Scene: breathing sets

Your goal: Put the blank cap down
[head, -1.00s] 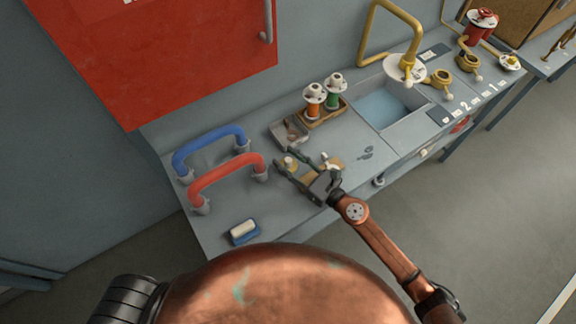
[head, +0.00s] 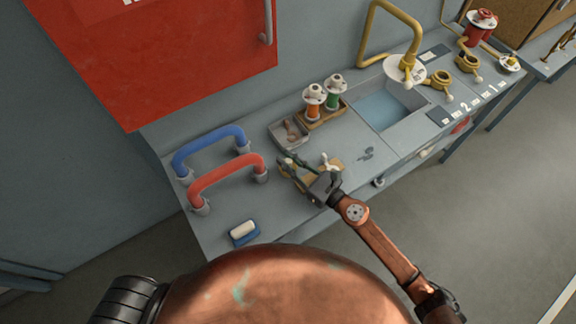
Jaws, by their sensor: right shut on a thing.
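My right gripper (head: 289,170) reaches in from the lower right, low over the grey bench top. Its dark fingers are closed around a small, pale yellowish piece, which I take to be the blank cap; the fingers hide most of it. I cannot tell whether the cap touches the surface under it. My left gripper is not in the head view.
A grey tray (head: 274,132) with small parts stands behind the gripper. Orange (head: 314,101) and green (head: 334,91) spools stand beyond it. Blue (head: 208,143) and red (head: 226,175) hoses arch at the left. A sink (head: 389,107) is at the right. The front left bench is mostly clear, apart from a blue-and-white block (head: 243,233).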

